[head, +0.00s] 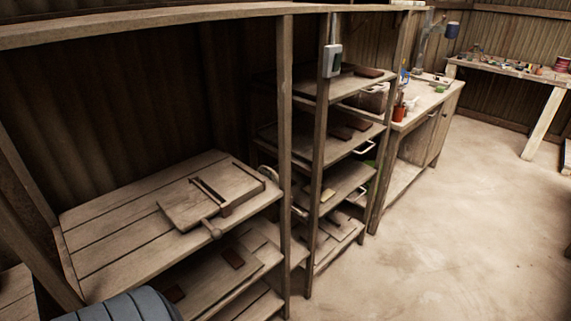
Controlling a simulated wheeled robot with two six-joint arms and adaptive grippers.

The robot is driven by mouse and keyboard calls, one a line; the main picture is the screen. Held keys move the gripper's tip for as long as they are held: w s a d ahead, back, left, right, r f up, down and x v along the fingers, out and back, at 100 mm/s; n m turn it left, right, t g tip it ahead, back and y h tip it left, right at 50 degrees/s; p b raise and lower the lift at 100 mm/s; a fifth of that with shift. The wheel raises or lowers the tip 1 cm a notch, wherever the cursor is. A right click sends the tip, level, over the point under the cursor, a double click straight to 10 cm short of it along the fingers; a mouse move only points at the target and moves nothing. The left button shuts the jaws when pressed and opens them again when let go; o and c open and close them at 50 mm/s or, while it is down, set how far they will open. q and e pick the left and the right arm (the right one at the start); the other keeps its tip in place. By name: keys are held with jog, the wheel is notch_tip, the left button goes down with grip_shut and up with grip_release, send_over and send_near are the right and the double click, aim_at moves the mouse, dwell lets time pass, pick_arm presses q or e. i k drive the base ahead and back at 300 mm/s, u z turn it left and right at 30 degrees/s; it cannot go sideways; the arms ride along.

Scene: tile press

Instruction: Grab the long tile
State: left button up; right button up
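No piece is clearly recognisable as the long tile. Dark brown flat pieces lie on the middle shelf rack: one on its top shelf (369,72) and some on the shelf below, where a dark piece (343,132) shows. A wooden press (180,211) with a slotted board and a round-knobbed handle sits on the left shelf. Neither of my grippers is in view.
Wooden posts (286,150) stand between the left shelf and the rack. A grey box (333,62) hangs on one post. A workbench (440,97) with a red container (399,112) stands behind the rack. The floor (460,220) on the right is clear.

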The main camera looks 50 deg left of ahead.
aim_at(233, 259)
jog(key=i, duration=2.05)
jog(key=u, duration=2.4)
